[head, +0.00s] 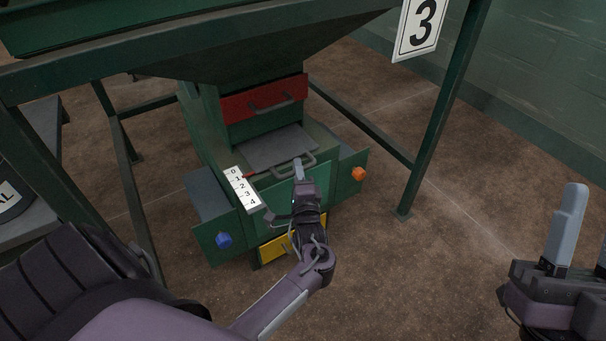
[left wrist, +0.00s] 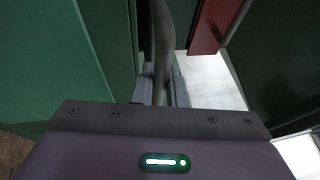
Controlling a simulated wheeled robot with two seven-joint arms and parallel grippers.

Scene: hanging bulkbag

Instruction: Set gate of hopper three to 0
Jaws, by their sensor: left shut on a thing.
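Hopper three carries a white sign with a black 3 (head: 421,25). Under its chute is a grey sliding gate plate (head: 275,147) with a bar handle (head: 308,163) at its front. A white scale marked 0 to 4 (head: 243,188) lies left of the gate. A small red pointer (head: 249,174) sits beside its upper part, near 0 and 1; the exact mark is too small to tell. My left gripper (head: 299,170) is shut on the gate handle; in the left wrist view the grey bar (left wrist: 162,40) runs between its fingers. My right gripper (head: 586,225) is open and empty, partly cut off at the right edge.
A red panel with a handle (head: 264,99) is above the gate, and a yellow panel (head: 277,248) is below. A blue knob (head: 223,240) and an orange knob (head: 358,173) sit on the front. Green frame legs (head: 440,120) flank the hopper. Brown floor is clear at right.

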